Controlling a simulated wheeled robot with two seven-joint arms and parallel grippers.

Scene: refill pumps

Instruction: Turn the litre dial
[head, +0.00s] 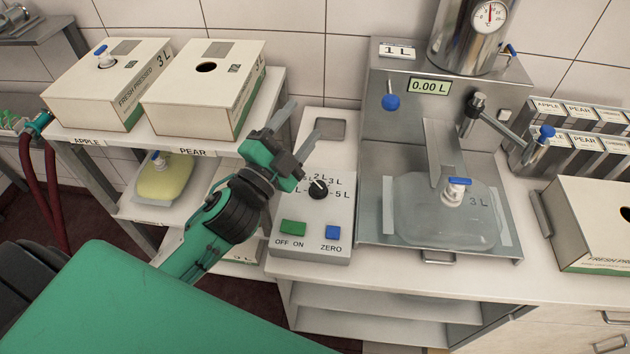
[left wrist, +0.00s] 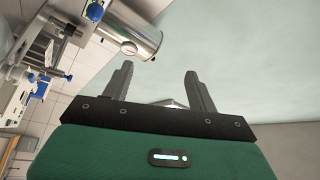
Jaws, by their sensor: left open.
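The litre dial is a black round knob (head: 318,190) with a white pointer on the light grey control box, with labels such as 2 L, 3 L and 5 L around it. The pointer tilts to the upper left, near the 2 L mark; its exact setting is hard to read. My left gripper (head: 308,126) is open and empty, above the upper left of the box and apart from the knob. Its two fingers also show spread in the left wrist view (left wrist: 160,90). My right gripper is not in view. The box carries a green button (head: 293,228) and a blue button (head: 333,232).
A steel filling machine (head: 400,150) with a display reading 0.00 L stands right of the box, with a clear 3 L bag (head: 440,215) on it. White cartons (head: 200,85) sit on the shelf at left. A carton (head: 595,225) stands at far right.

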